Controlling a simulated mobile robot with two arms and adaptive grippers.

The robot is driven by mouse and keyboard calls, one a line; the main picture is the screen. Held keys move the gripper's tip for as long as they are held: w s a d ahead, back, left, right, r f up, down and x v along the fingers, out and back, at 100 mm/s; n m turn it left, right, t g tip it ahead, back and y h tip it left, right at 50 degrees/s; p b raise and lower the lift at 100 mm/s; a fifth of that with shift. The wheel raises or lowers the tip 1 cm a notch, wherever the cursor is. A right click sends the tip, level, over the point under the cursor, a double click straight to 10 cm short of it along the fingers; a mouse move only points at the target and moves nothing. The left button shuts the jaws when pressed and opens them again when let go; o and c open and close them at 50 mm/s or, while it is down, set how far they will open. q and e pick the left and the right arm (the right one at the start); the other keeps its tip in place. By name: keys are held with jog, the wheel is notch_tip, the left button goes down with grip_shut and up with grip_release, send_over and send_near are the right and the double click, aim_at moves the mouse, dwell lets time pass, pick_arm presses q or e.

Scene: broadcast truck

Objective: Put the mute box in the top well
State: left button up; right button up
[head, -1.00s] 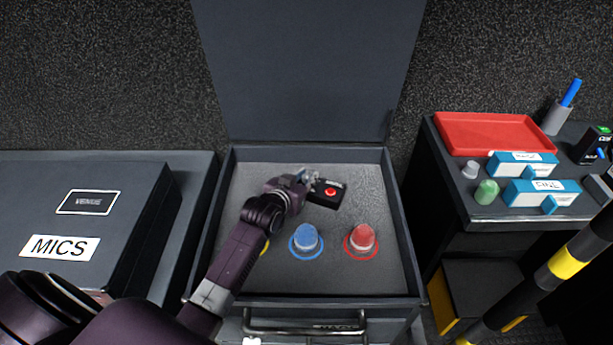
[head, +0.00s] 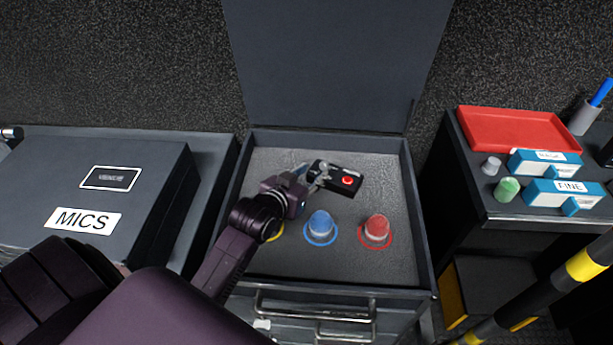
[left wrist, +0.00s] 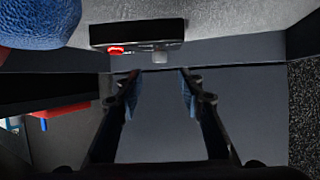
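The mute box (head: 346,180) is black with a red button. It lies inside the top well (head: 385,263), an open dark case with a grey floor and a raised lid, toward its back. My left gripper (head: 319,176) is at the left end of the box. The left wrist view shows its two fingers apart (left wrist: 160,72) with nothing between them. The mute box in that view (left wrist: 140,35) lies just beyond the fingertips, with its red button and a grey knob visible. My right gripper is not in view.
A blue dome (head: 320,224) and a red dome (head: 377,227) stand in the front of the well; a yellow ring shows partly behind my arm. A MICS case (head: 145,175) is at left. A side table at right holds a red tray (head: 515,130). A striped pole (head: 545,290) crosses the lower right.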

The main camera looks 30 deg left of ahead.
pick_arm(q)
jog(key=v, duration=0.2)
jog(key=shift+s+r, duration=0.1)
jog(key=shift+s, duration=0.3)
jog(key=shift+r, duration=0.1)
